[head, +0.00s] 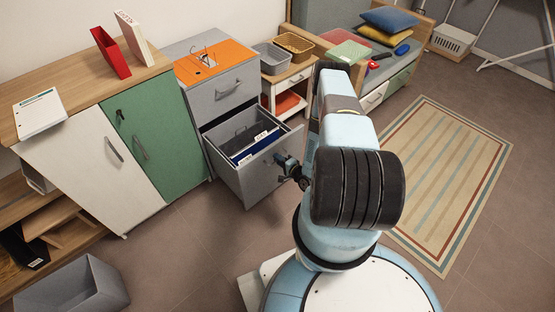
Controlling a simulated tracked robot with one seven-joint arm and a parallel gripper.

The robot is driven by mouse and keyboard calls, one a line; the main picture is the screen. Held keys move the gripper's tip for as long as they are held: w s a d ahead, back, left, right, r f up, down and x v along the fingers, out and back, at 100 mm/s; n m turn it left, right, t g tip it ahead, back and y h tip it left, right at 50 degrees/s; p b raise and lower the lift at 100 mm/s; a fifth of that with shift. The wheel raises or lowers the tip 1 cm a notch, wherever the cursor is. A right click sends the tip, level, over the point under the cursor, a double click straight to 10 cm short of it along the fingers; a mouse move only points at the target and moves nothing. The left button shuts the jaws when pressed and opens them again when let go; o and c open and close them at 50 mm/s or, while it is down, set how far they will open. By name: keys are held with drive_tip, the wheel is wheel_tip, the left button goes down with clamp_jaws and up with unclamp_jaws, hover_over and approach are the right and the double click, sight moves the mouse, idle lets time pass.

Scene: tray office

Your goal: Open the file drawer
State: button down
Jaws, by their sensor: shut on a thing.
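The grey file drawer (258,178) is the lower drawer of a grey cabinet (218,95) with an orange top. It is pulled well out, and hanging files (252,147) show inside it. My gripper (283,161) is at the drawer's front face, on its right part, shut on the drawer's handle. The handle itself is mostly hidden by the gripper. The upper drawer (226,90) of the cabinet is shut.
A cabinet with a white door (95,160) and a green door (152,140) stands left of the drawer. A grey bin (75,288) is on the floor at bottom left. A small wooden stand (292,82) is right of the cabinet. A striped rug (448,170) lies at right.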

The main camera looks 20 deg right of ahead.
drive_tip(key=shift+s+d+f, duration=0.15)
drive_tip(key=shift+s+f, duration=0.15)
drive_tip(key=shift+s, duration=0.2)
drive_tip(key=c, duration=1.4)
unclamp_jaws()
drive_tip(key=shift+o, duration=0.4)
drive_tip(key=shift+w+r, duration=0.15)
drive_tip(key=shift+w, duration=0.05)
drive_tip(key=v, duration=1.3)
drive_tip(key=shift+s, duration=0.4)
drive_tip(key=shift+d, duration=0.1)
